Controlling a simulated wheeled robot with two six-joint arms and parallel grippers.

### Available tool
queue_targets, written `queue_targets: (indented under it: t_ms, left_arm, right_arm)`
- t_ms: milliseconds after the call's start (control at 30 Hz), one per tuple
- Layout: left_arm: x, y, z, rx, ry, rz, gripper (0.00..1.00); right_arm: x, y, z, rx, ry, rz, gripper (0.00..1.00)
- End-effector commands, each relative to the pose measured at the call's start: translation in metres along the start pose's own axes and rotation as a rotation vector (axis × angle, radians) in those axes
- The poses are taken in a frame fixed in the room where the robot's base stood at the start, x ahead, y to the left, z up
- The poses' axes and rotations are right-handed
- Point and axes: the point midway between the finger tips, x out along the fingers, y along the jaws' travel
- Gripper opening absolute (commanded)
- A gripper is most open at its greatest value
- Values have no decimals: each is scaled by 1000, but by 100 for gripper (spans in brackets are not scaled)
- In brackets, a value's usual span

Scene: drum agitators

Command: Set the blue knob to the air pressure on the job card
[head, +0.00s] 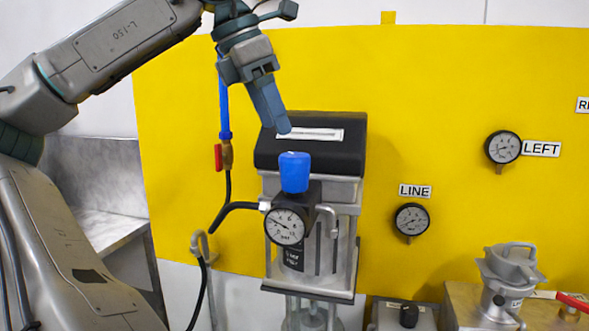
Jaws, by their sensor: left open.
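The blue knob (294,172) stands upright on top of a dark regulator body, in front of a grey and black machine. A white round gauge (285,226) marked "bar" sits just below the knob; its needle points to the left and slightly up, and its exact value is too small to read. My left gripper (283,127) comes down from the upper left, with its fingertips just above and slightly left of the knob, apart from it. It is open and empty, though its fingers overlap in this view. No job card is clearly identifiable. My right gripper is out of view.
A yellow panel (440,100) stands behind, with a LINE gauge (412,220) and a LEFT gauge (503,147). A red-handled valve (219,157) on the blue air line hangs left of the knob. A metal clamp fitting (510,270) stands at lower right.

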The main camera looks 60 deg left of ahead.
Motion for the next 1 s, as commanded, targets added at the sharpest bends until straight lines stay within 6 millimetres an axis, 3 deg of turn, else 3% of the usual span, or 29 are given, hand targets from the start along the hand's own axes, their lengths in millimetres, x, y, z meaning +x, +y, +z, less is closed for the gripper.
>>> queue_targets:
  t_ms: [367,500,967,1000]
  left_arm:
    - [69,-2,0,9,-4,-7,67]
    - [87,-2,1,8,-3,-5,67]
    - [99,-1,1,5,-5,-3,67]
    - [99,-1,1,5,-4,-3,61]
  right_arm:
    - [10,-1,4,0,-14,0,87]
    - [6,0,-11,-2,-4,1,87]
    - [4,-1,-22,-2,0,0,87]
    - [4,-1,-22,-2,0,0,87]
